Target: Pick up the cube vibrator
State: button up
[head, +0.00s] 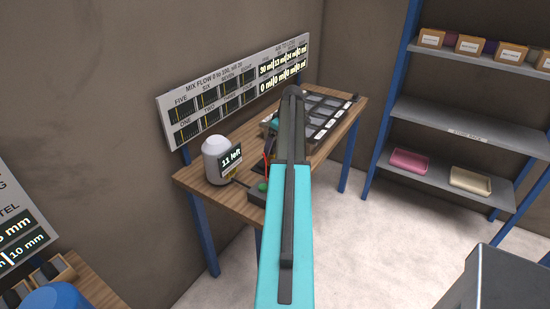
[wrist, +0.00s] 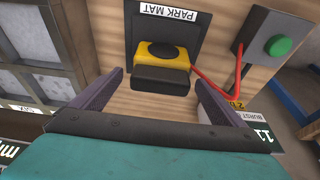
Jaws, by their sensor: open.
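What looks like the cube vibrator (wrist: 162,54), a yellow body with a round black top and a dark block at its near side, sits on the black park mat (wrist: 192,22) in the wrist view. A red cable runs from it to a grey box with a green button (wrist: 279,46). My gripper (wrist: 158,79) is open and empty. Its two dark fingers are spread to either side of the dark block, with the tips just short of the yellow body. In the head view my arm covers the vibrator.
The wooden bench (head: 225,197) holds a white dispenser (head: 216,160) reading "11 left" on the left and a dark compartment tray (head: 325,112) at the back right. A sign panel (head: 236,92) stands behind. A blue-post shelf (head: 440,112) is to the right, with clear floor between.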

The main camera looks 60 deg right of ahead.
jog(key=shift+p+x, duration=0.8)
jog(key=shift+x, duration=1.15)
jog(key=c, duration=1.9)
jog(key=shift+w+r, duration=0.1)
jog(key=shift+r, duration=0.05)
jog(key=shift+r+b, duration=1.1)
jog(key=shift+r, duration=0.55)
jog(key=shift+s+d+r+b, duration=0.25)
jog(key=shift+s+b, duration=0.55)
jog(key=shift+s, duration=1.85)
jog(key=shift+s+d+r+b, duration=0.25)
jog(key=shift+s+b, duration=0.6)
jog(key=shift+s, duration=1.85)
jog(key=shift+s+d+r+b, duration=0.25)
jog(key=shift+s+b, duration=0.55)
jog(key=shift+s, duration=1.85)
